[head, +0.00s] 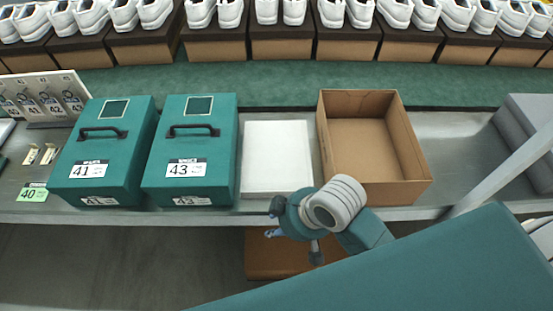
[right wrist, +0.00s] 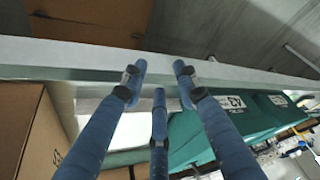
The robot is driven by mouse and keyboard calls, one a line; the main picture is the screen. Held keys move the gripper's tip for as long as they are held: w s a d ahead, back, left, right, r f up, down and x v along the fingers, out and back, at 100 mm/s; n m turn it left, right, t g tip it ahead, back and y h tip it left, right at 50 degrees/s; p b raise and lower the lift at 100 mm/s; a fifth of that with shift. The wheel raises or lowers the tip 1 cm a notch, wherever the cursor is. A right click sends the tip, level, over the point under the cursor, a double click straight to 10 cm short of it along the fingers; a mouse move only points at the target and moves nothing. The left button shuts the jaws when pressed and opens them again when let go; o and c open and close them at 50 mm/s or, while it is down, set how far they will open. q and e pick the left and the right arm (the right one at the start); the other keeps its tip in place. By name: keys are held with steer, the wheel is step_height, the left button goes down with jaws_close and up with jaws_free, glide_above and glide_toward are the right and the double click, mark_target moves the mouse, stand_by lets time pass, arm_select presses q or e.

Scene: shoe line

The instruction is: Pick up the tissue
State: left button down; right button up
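The tissue is a flat white rectangular sheet or stack (head: 278,158) on the grey counter, between a teal box and an open brown carton. Part of a white surface, likely the tissue, shows behind the fingers in the right wrist view (right wrist: 131,131). My right gripper (head: 285,232) is at the counter's front edge, in front of the tissue and apart from it. In the right wrist view its blue fingers (right wrist: 158,83) are spread with nothing between them. My left gripper is not in view.
The open, empty brown carton (head: 362,143) stands right of the tissue. Teal boxes marked 41 (head: 106,150) and 43 (head: 192,148) stand to its left. The counter's front edge (head: 130,217) lies by my right gripper. White shoes on boxes (head: 283,45) line the back.

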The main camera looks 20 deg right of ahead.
steer(key=w+a+r+n+g, duration=0.2)
steer(key=w+a+r+n, duration=0.2)
steer(key=w+a+n, duration=0.15)
steer(key=w+d+r+n+g+h, duration=0.25)
steer(key=w+d+r, duration=0.2)
steer(key=d, duration=0.45)
glide_toward(281, 188)
steer(key=s+a, duration=0.2)
steer(key=s, duration=0.2)
steer(key=shift+n+t+h, duration=0.35)
steer(key=shift+n+t, duration=0.05)
steer(key=shift+t, duration=0.05)
steer(key=f, duration=0.3)
steer(key=w+f+p, duration=0.1)
steer(key=f, duration=0.1)
steer(key=shift+d+f, duration=0.35)
steer(key=shift+f, duration=0.05)
steer(key=shift+c, duration=0.2)
jaws_close()
